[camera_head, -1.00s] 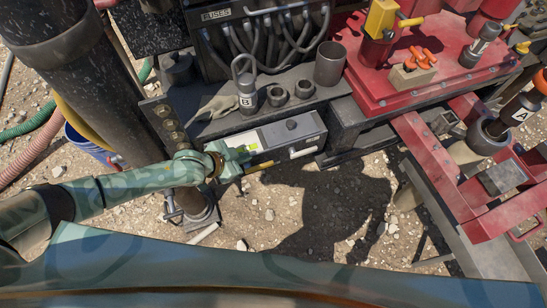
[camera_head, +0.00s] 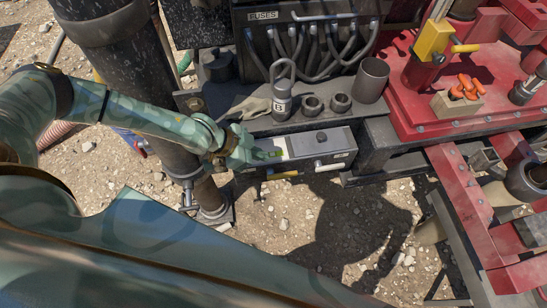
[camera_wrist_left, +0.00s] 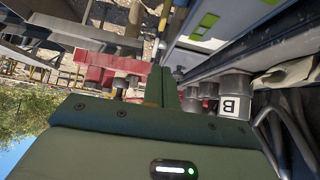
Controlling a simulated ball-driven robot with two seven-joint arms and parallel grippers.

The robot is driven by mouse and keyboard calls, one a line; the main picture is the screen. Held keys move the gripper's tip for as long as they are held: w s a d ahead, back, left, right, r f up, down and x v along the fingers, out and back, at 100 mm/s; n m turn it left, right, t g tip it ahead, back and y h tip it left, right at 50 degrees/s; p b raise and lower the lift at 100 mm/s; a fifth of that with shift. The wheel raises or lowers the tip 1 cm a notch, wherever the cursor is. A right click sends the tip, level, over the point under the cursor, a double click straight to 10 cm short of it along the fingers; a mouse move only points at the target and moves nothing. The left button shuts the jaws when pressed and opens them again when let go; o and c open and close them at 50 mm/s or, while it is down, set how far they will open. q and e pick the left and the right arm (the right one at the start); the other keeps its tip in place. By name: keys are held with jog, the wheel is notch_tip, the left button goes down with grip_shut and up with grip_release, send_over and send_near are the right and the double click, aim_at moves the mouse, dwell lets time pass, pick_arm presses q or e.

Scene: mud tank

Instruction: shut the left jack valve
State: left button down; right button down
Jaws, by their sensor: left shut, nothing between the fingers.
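A grey valve box (camera_head: 338,145) sits at the front edge of the dark deck. Two levers stick out low on its front: a yellow-tipped one (camera_head: 284,174) on the left and a white one (camera_head: 330,166) on the right. No label shows which is the left jack valve. My left gripper (camera_head: 272,155) is shut and empty at the box's left end, just above the yellow lever; contact cannot be told. In the left wrist view its shut fingers (camera_wrist_left: 161,88) show, with no lever visible between them. My right gripper is out of view.
A shackle marked B (camera_head: 281,100), two dark rings (camera_head: 312,105) and an open cup (camera_head: 371,80) stand behind the box. A thick dark post (camera_head: 120,65) rises behind my left arm. Red framework (camera_head: 465,195) is at right. Shadowed gravel (camera_head: 350,225) lies below.

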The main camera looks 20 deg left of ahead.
pick_arm(q)
jog(key=b, duration=0.3)
send_near(292, 172)
jog(key=w+d, duration=0.2)
jog(key=shift+d, duration=0.4)
jog(key=f, duration=0.2)
jog(key=shift+w+d+f+b, duration=0.15)
jog(key=shift+d+f+b, duration=0.05)
jog(key=shift+f+b, duration=0.45)
jog(key=shift+f, duration=0.45)
jog(key=shift+r, duration=0.1)
